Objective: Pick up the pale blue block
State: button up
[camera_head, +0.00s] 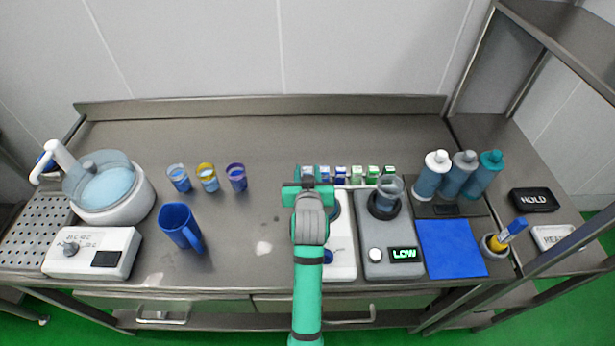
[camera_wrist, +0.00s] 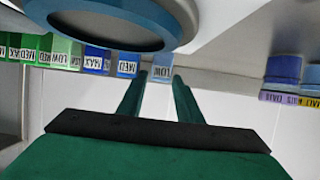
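The pale blue block (camera_head: 308,170) stands at the left end of a row of small coloured blocks, just behind my gripper (camera_head: 308,188) in the head view. In the wrist view the pale blue block (camera_wrist: 163,69), with a label that seems to read LOW, shows at the tips of my gripper (camera_wrist: 158,80). The two green fingers are apart, one to each side of it. A gap shows on the left; I cannot tell whether the right finger touches it. My gripper's palm hides part of the scene in the head view.
A blue block (camera_wrist: 127,65) stands close beside the pale blue one, with green blocks (camera_head: 372,174) further along. A grey device (camera_head: 388,240) with a cup and a LOW display stands right. Small cups (camera_head: 237,178) and a blue jug (camera_head: 177,225) stand left. The back counter is clear.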

jog(key=shift+c, duration=0.3)
grip_shut()
jog(key=shift+r, duration=0.1)
